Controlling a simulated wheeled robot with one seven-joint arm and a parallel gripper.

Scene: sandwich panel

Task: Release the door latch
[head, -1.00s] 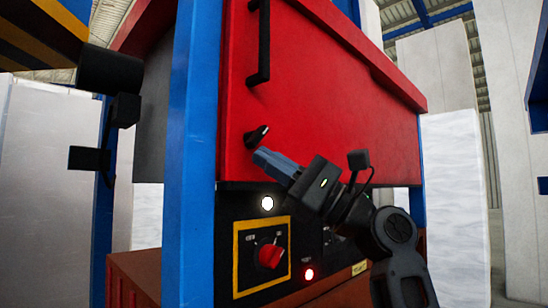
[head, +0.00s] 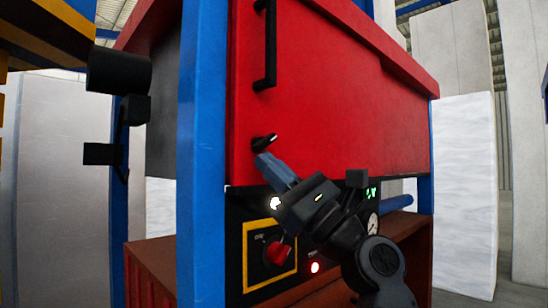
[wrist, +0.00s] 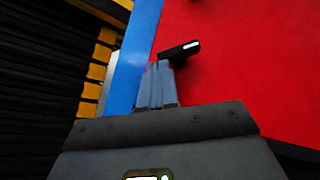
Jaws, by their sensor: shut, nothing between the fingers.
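The red door (head: 335,100) fills the middle of the head view, with a black vertical handle (head: 270,45) near its left edge. The small black latch (head: 264,142) sits low on the door's left side. It also shows in the wrist view (wrist: 180,49), its lever pointing right and slightly up. My gripper (head: 262,158) is shut and empty, its blue-grey fingers just below the latch. In the wrist view the fingertips (wrist: 158,66) are close to the latch's left end; I cannot tell whether they touch it.
Below the door is a black panel with a yellow-framed red knob (head: 277,252), a lit red lamp (head: 315,267) and a gauge (head: 373,222). A blue post (head: 203,150) stands at the door's left. A brown ledge (head: 405,231) lies under the panel.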

